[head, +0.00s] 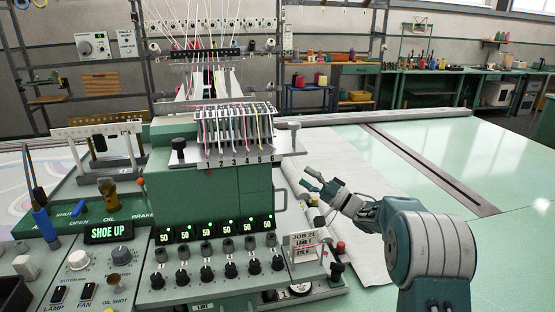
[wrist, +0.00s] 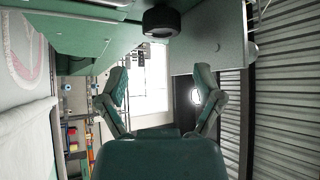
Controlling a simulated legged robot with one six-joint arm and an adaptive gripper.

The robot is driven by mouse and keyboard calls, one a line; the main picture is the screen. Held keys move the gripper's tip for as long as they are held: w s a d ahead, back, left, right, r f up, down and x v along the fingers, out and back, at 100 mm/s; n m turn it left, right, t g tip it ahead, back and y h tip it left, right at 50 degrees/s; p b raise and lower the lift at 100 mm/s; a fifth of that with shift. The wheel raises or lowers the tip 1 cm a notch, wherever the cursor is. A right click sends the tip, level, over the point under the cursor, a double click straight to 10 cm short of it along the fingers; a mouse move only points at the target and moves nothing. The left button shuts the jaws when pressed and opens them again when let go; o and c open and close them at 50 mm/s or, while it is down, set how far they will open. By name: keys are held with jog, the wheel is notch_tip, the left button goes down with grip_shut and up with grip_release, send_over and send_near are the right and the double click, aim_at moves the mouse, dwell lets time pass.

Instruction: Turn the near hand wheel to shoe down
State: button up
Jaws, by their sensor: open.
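A green display (head: 108,231) on the control panel reads SHOE UP. A dark round knob (head: 337,270) stands at the lower right side of the green machine head, beside the job card; I cannot tell if it is the near hand wheel. A black round wheel or knob (wrist: 162,20) shows at the top middle of the wrist view, beyond my fingers. My gripper (head: 316,184) is to the right of the machine head, raised over the pale cloth. In the wrist view my gripper (wrist: 162,100) has its two fingers spread, with nothing between them.
The green machine head (head: 205,200) with its row of knobs stands left of my arm. A job card (head: 303,240) sits at its lower right. A long dark slot (head: 430,165) runs across the pale green table. The table right of my arm is clear.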

jog(key=x, duration=0.9)
jog(key=shift+w+a, duration=0.15)
jog(key=shift+a, duration=0.15)
jog(key=shift+c, duration=0.3)
jog(key=c, duration=0.8)
